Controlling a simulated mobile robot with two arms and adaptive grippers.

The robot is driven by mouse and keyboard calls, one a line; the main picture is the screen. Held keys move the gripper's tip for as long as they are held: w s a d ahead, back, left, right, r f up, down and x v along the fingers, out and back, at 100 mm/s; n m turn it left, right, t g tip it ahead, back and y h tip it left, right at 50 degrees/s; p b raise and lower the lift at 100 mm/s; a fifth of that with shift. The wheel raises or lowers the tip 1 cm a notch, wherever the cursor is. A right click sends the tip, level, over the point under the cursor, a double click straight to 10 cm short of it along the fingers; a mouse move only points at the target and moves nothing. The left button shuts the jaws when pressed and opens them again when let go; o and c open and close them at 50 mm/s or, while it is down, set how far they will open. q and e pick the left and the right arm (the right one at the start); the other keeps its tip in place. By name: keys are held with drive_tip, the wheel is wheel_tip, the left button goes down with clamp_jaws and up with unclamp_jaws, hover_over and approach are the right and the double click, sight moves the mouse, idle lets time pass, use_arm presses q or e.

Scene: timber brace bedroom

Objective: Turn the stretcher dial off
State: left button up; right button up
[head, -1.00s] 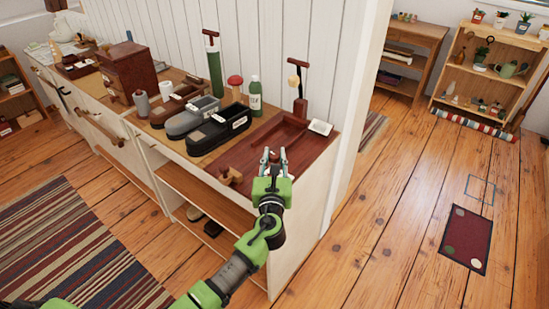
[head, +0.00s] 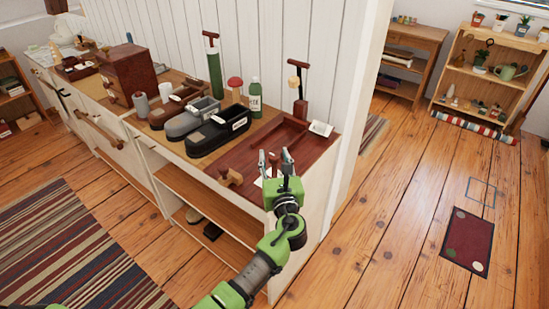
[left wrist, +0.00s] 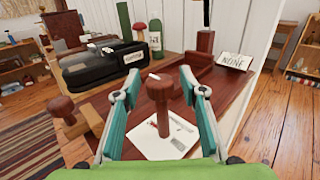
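My left gripper (head: 275,160) is open over the front right corner of the reddish-brown bench top; it also shows in the left wrist view (left wrist: 157,85). Between its spread fingers in that view stands a dark wooden peg with a rounded head (left wrist: 160,90), above a white printed sheet (left wrist: 165,140). I cannot tell whether a finger touches it. A second wooden knob piece (head: 231,177) sits at the bench's front edge, left of the gripper; it also shows in the left wrist view (left wrist: 65,112). Which is the stretcher dial is not marked. My right gripper is not in view.
Black (head: 218,131) and grey (head: 192,120) shoes stand left of the gripper. Behind are a green bottle (head: 255,98), a red-capped mushroom shape (head: 235,90) and an upright T-handled tool (head: 298,85). A white card (head: 320,129) stands at the right edge. Open floor lies right.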

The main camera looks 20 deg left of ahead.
use_arm(q)
drive_tip(key=shift+s, duration=0.1)
drive_tip(key=v, duration=1.2)
